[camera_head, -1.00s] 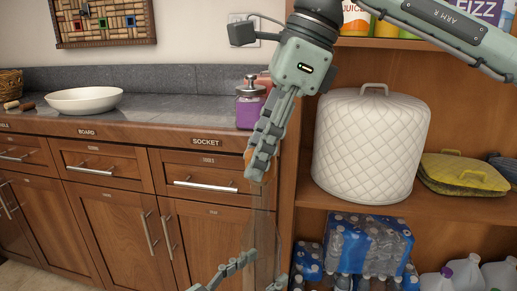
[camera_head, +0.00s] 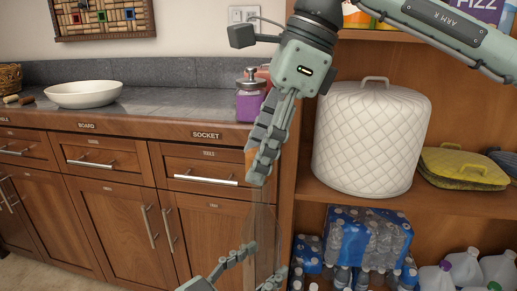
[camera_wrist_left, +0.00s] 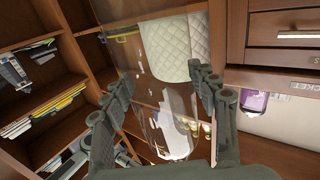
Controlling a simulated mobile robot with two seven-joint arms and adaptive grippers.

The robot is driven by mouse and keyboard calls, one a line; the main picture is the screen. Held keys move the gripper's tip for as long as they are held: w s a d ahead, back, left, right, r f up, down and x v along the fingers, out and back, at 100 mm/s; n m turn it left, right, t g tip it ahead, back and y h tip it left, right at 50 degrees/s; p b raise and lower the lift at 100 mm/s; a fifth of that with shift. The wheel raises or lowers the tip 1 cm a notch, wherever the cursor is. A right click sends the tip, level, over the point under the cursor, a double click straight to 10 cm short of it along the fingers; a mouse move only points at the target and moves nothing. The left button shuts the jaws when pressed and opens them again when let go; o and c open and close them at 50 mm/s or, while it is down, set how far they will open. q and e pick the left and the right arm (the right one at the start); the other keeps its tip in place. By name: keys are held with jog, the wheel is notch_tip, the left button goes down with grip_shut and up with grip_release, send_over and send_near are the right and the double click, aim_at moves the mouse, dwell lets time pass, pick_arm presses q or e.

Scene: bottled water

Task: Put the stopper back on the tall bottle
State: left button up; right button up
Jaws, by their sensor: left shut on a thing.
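The tall bottle (camera_head: 264,232) is clear and see-through, so its outline is faint in the head view. It stands roughly upright below my right gripper. My left gripper (camera_head: 254,270) is shut around it low in the picture. In the left wrist view the clear bottle (camera_wrist_left: 160,100) lies between the two fingers of my left gripper (camera_wrist_left: 160,92). An orange-brown piece, apparently the stopper (camera_head: 249,158), shows at the fingers of my right gripper (camera_head: 260,168), mostly hidden by them. The right fingers are close together, pointing down above the bottle. I cannot tell whether stopper and bottle touch.
A grey counter (camera_head: 180,105) carries a white bowl (camera_head: 84,94) and a purple-filled jar (camera_head: 250,100). Right of my grippers, a wooden shelf (camera_head: 310,190) holds a white quilted cover (camera_head: 370,140) and wrapped water bottles (camera_head: 365,240). Its upright edge is close to the bottle.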

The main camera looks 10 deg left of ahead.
jog(key=v, duration=1.2)
jog(key=shift+a, duration=0.1)
dwell(0.4)
